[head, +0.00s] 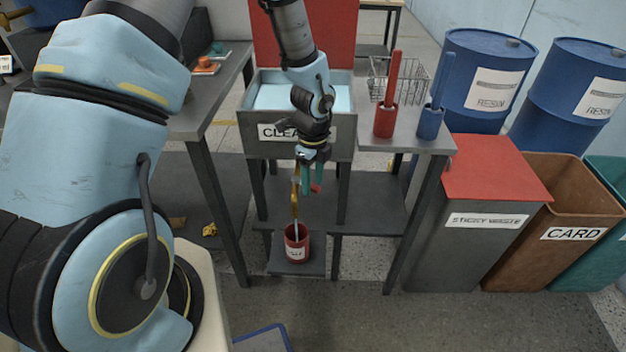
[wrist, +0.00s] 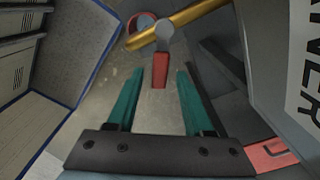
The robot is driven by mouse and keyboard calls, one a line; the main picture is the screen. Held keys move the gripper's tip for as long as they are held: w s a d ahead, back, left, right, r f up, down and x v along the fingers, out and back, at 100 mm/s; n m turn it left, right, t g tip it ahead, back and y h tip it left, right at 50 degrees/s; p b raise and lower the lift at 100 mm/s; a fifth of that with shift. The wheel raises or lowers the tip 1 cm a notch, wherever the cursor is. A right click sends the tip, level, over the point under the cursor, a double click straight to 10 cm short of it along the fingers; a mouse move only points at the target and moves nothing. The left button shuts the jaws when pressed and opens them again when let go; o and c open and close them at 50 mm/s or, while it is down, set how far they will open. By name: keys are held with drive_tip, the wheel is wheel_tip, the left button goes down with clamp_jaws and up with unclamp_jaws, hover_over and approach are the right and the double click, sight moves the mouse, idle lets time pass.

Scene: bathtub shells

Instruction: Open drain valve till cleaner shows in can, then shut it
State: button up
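The cleaner tank (head: 340,140) stands in the middle of the head view with pale blue liquid in its open top. A brass drain pipe (head: 295,190) runs below it and shows in the wrist view (wrist: 185,22). My gripper (head: 309,188) is open; in the wrist view (wrist: 160,78) both fingers show gaps to the handle. The red can (head: 297,250) stands under the pipe. A thin pale streak shows above its mouth; I cannot tell whether it is liquid. The can's inside is unclear.
A red brush holder (head: 384,120) and a blue one (head: 430,122) stand on the side table with a wire basket (head: 397,80). A sticky waste bin (head: 480,240), a card bin (head: 565,225) and blue drums (head: 485,75) are at right. The front floor is mostly clear.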

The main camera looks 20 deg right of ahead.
sight(313, 186)
wheel_tip(313, 186, up, 11)
idle(0.7)
drive_tip(key=shift+f, duration=0.1)
idle(0.5)
idle(2.1)
